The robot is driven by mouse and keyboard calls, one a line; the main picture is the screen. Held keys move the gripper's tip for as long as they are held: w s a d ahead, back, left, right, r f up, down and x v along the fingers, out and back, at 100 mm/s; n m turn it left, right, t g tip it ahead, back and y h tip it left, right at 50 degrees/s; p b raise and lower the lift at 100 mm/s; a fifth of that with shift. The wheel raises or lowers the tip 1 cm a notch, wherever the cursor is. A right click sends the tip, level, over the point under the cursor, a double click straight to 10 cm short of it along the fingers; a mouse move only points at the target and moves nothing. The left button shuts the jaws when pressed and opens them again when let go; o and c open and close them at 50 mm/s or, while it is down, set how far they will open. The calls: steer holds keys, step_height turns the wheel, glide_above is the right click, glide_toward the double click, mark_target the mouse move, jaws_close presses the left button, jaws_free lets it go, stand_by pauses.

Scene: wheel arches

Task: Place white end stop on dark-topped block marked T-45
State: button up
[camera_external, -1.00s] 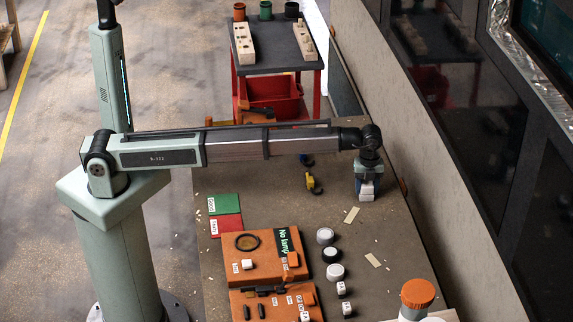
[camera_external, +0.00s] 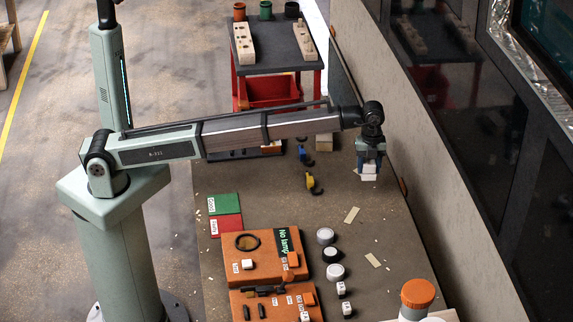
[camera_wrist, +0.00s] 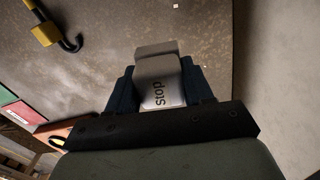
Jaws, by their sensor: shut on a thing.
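The white end stop (camera_external: 369,173), a stepped block, is held between the dark blue fingers of my gripper (camera_external: 370,160), in the air over the right side of the bench. In the wrist view the end stop (camera_wrist: 158,82) shows the word "Stop" and sits between the fingertips of my gripper (camera_wrist: 160,92). I cannot make out a dark-topped block marked T-45 in either view. An orange-and-dark item (camera_external: 271,147) is partly hidden behind my arm, and its marking cannot be read.
A blue hook (camera_external: 305,154), a yellow hook (camera_external: 313,183) and a pale block (camera_external: 323,143) are left of my gripper. Orange boxes (camera_external: 262,262) with switches and round knobs lie nearer. A wall (camera_external: 425,180) runs close on the right. Bench around the wood chips is mostly clear.

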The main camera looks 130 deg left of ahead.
steer(key=shift+r, duration=0.55)
steer(key=s+a+r+n, duration=0.1)
steer(key=s+a+n, duration=0.1)
steer(key=s+a, duration=0.65)
step_height(320, 180, up, 3)
glide_above(323, 138)
steer(key=s+a, duration=0.2)
steer(key=a, duration=0.1)
steer(key=shift+w+d+f, duration=0.15)
steer(key=shift+f, duration=2.15)
steer(key=shift+w+d+f, duration=0.1)
steer(key=shift+f, duration=2.15)
steer(key=o, duration=1.1)
steer(key=shift+f, duration=0.1)
